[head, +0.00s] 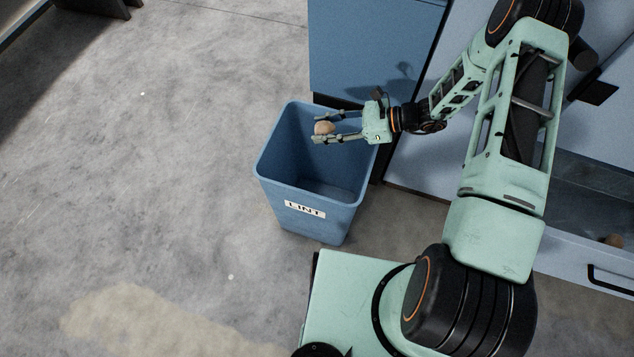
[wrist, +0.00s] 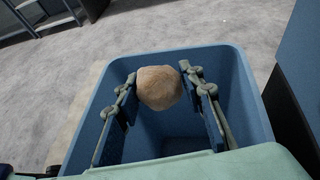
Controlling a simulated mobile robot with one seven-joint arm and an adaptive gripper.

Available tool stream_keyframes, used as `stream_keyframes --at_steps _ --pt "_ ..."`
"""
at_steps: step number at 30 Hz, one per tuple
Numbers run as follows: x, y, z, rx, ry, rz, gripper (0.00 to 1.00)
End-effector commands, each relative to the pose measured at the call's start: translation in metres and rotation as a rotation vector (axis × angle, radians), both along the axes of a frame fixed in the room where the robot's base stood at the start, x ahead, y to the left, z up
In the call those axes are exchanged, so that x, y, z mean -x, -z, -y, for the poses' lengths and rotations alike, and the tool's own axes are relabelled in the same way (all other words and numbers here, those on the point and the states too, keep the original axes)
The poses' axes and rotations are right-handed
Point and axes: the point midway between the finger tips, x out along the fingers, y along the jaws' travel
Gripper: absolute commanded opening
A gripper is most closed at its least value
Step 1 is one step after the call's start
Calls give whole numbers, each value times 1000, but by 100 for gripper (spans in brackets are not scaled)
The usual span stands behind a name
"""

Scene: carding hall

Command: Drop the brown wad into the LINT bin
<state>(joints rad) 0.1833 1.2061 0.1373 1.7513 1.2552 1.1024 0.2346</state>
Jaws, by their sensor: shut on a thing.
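The brown wad (head: 324,128) is a small, roundish tan lump. My gripper (head: 320,131) is shut on it, with a finger on each side. In the head view the wad shows over the opening of the blue LINT bin (head: 330,222). The bin stands upright on the floor, with a white LINT label on its front. In the wrist view the wad (wrist: 158,87) sits between the fingertips, with the bin's rim (wrist: 252,95) around it and the dark inside below. The inside that shows looks empty; part of it is hidden by my gripper.
A blue cabinet (head: 365,50) stands right behind the bin. At the right is a pale blue machine with an open trough or drawer (head: 590,205), holding another brownish lump (head: 614,241). The concrete floor (head: 140,170) to the left is clear, with a few small white specks.

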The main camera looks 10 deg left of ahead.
Motion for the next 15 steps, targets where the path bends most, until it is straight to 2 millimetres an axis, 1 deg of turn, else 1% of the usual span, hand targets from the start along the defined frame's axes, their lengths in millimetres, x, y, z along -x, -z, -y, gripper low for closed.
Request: stream_keyframes --at_steps 12,15 --pt "0 47 0 -1 1 0 19" --pt "0 55 0 0 1 0 19"
